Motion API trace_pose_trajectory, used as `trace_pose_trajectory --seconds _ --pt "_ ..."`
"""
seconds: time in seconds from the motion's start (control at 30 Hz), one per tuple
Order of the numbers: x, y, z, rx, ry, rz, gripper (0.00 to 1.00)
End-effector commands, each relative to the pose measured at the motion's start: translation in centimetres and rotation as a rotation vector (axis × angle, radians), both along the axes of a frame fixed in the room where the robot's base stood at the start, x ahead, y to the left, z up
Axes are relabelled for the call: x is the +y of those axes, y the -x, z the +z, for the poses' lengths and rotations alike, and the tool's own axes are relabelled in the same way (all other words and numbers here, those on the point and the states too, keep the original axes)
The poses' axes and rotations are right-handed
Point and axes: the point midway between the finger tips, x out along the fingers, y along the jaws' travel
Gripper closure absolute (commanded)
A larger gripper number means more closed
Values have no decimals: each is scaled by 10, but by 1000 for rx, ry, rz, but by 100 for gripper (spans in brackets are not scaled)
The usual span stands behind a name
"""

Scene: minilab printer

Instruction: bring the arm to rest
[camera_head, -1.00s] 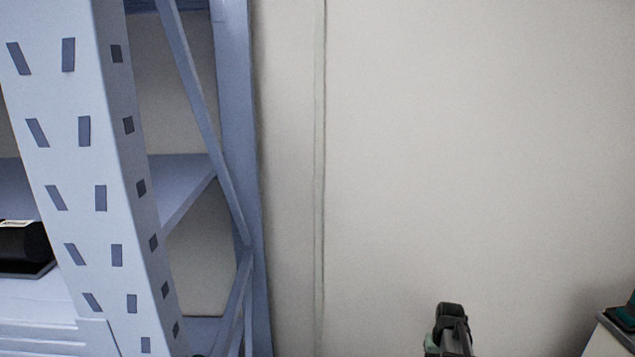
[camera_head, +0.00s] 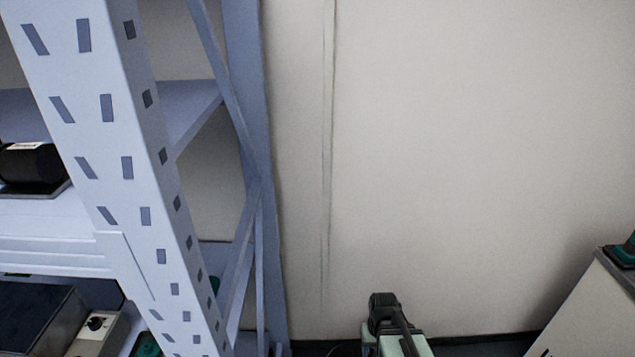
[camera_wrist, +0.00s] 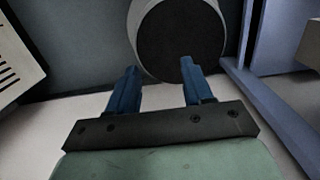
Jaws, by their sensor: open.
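My gripper (camera_wrist: 158,82) shows in the wrist view, with two blue fingers spread apart on a dark bar. It is open, and nothing is between the fingers. Beyond the fingertips is a white cylinder with a dark round face (camera_wrist: 180,40); I cannot tell how far it is from them. In the head view a dark and pale green piece (camera_head: 390,325) at the bottom edge looks like part of my arm. My fingers are not visible in the head view.
A pale blue metal rack (camera_head: 120,150) fills the left, with a black cylindrical object (camera_head: 30,165) on its shelf. A grey box (camera_head: 40,315) stands lower left. A pale cabinet (camera_head: 590,310) is at the right edge. The wall (camera_head: 450,150) between is bare.

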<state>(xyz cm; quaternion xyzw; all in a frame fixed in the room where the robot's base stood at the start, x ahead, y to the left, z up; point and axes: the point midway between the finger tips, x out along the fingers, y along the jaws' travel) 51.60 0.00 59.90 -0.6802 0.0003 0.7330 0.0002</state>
Motion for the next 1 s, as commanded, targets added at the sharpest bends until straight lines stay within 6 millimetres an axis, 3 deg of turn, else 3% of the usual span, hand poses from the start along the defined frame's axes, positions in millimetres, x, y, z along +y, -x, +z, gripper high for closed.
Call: trace_pose_trajectory --seconds 0.27,0.6,1.0 --pt "-1 56 -52 123 0 -1 49" --pt "-1 141 -112 292 0 -3 49" --pt "-1 240 -158 470 0 -4 49"
